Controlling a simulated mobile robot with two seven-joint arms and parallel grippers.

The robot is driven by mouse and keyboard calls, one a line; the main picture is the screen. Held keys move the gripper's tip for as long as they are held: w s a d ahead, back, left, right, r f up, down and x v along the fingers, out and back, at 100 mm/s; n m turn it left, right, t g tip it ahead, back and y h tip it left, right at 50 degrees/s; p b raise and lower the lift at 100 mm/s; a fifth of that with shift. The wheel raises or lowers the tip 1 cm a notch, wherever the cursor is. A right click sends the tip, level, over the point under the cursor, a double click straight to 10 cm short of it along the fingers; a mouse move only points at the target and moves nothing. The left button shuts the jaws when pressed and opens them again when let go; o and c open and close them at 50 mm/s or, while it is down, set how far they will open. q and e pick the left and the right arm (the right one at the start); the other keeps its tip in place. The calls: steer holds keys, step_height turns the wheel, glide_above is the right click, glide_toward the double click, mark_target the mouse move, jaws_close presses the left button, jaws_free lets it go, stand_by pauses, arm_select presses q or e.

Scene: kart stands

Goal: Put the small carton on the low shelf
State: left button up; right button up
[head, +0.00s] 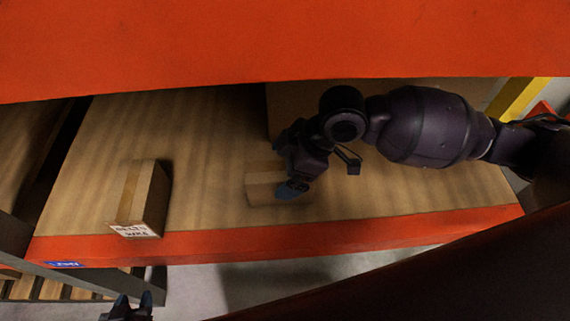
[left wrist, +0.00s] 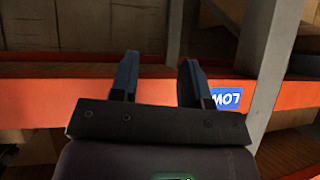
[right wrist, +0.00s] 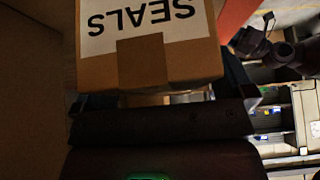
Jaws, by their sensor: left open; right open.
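The small brown carton (head: 262,190) sits on the wooden board of the low shelf (head: 215,130), near its orange front beam. My right gripper (head: 287,168) is at this carton and hides part of it. In the right wrist view the carton (right wrist: 150,68), with a white label reading SEALS upside down, lies between the spread, open fingers (right wrist: 157,95). I cannot tell whether a finger touches it. My left gripper (head: 127,307) is open and empty in front of the shelf. Its fingers (left wrist: 158,78) face the orange beam beside the blue LOW sign (left wrist: 227,98).
Another labelled carton (head: 143,200) stands further left on the board. A larger box (head: 285,108) is behind my right arm. An orange beam (head: 250,45) crosses above the shelf. The board between the two front cartons is clear.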

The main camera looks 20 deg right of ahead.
steer(key=p+v, duration=0.1)
steer(key=v, duration=0.5)
steer(key=shift+r, duration=0.25)
steer(key=shift+s+d+r, duration=0.15)
steer(key=shift+d+r, duration=0.2)
steer(key=shift+r, duration=0.15)
